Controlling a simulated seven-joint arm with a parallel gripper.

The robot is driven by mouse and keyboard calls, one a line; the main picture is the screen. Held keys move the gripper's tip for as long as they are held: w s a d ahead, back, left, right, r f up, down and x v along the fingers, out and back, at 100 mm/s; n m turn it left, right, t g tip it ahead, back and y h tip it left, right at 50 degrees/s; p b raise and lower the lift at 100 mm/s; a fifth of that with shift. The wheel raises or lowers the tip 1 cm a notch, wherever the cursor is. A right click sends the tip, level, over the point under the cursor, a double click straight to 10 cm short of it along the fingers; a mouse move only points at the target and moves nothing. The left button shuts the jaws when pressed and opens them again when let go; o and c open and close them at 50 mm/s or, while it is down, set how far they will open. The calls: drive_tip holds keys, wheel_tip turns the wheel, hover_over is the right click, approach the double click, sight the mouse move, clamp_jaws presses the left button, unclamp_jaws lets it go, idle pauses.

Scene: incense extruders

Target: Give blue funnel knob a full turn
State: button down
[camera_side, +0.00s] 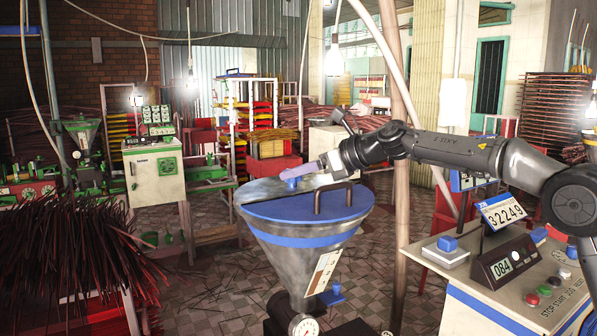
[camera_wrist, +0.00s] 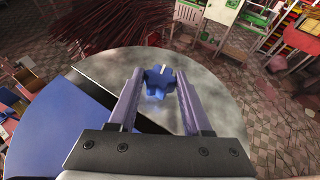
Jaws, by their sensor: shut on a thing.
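The blue knob (camera_side: 291,184) stands on top of the metal funnel (camera_side: 285,262), on the bare grey part beside the blue lid (camera_side: 300,209). In the wrist view the knob (camera_wrist: 157,86) is star-shaped with several lobes, and a small white mark shows at its far edge. My gripper (camera_side: 289,175) reaches in from the right, its fingers just over the funnel top. In the wrist view my gripper (camera_wrist: 159,72) has one pale purple finger on each side of the knob and is shut on it. The exact contact points are hard to see.
A dark handle (camera_side: 333,197) rises from the lid close to my gripper. A console (camera_side: 520,290) with displays and buttons stands at the right. Bundles of dark red incense sticks (camera_side: 75,250) fill the lower left. A pole (camera_side: 402,200) stands behind my arm.

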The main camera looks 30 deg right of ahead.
drive_tip(key=shift+f+h, duration=0.1)
drive_tip(key=shift+h, duration=0.2)
drive_tip(key=shift+m+t+h, duration=0.3)
drive_tip(key=shift+m+h, duration=0.2)
drive_tip(key=shift+m, duration=0.2)
drive_tip(key=shift+c, duration=1.7)
unclamp_jaws()
drive_tip(key=shift+s, duration=0.1)
drive_tip(key=v, duration=1.3)
drive_tip(key=shift+s, duration=0.35)
drive_tip(key=shift+r, duration=0.25)
